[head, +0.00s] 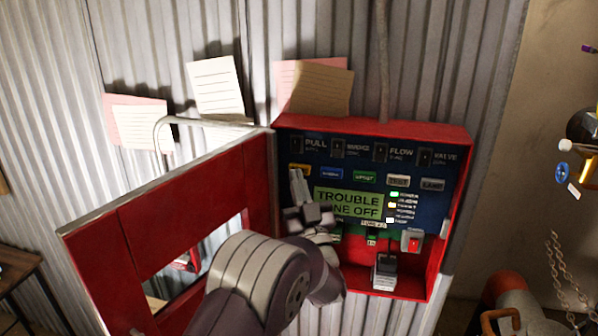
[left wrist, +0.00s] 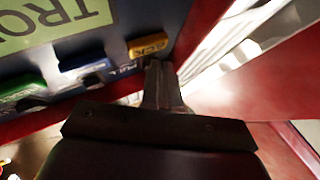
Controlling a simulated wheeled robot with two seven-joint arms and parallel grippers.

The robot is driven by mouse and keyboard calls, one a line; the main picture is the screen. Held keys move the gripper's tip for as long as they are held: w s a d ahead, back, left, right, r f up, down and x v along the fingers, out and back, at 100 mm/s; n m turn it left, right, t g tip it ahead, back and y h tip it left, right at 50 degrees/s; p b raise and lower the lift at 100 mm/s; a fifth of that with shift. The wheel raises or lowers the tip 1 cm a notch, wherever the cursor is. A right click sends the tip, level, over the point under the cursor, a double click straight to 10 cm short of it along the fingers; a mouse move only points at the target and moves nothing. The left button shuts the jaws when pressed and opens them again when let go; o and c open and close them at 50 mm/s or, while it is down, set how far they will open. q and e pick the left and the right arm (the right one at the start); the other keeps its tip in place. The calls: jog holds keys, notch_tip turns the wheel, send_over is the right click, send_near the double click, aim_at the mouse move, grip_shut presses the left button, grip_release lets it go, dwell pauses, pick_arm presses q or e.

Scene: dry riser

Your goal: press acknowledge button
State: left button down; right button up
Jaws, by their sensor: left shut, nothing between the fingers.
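The yellow acknowledge button (head: 300,168) is at the left end of a row of coloured buttons on the blue panel (head: 460,172) in the red box. In the left wrist view the yellow button (left wrist: 149,45) reads "ACK". My left gripper (head: 295,173) is shut and empty, its tips at this button and partly covering it. In the left wrist view the closed fingertips (left wrist: 158,66) are right beside the button's edge. I cannot tell whether they touch it. My right gripper is not in view.
A blue button (head: 331,174) and a green button (head: 364,177) sit to the right. A display (head: 347,203) reads "TROUBLE". The red door (head: 200,180) stands open on the left, close to my left arm. A red switch (head: 413,243) is at lower right.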

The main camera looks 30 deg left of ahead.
pick_arm(q)
jog(key=shift+w, duration=0.3)
jog(key=shift+w+a+b, duration=0.2)
jog(key=shift+w+b, duration=0.3)
dwell(0.6)
jog(key=shift+s, duration=0.1)
jog(key=shift+s+d, duration=0.25)
jog(key=shift+s, duration=0.55)
jog(key=shift+b, duration=0.3)
jog(key=shift+s+d+b, duration=0.15)
jog(key=shift+s+d, duration=0.05)
jog(key=shift+s, duration=0.6)
jog(key=shift+s+d+b, duration=0.1)
jog(key=shift+s+d, duration=0.05)
jog(key=shift+s, duration=0.7)
jog(key=shift+s+d+b, duration=0.15)
jog(key=shift+s+d, duration=0.05)
jog(key=shift+s, duration=0.6)
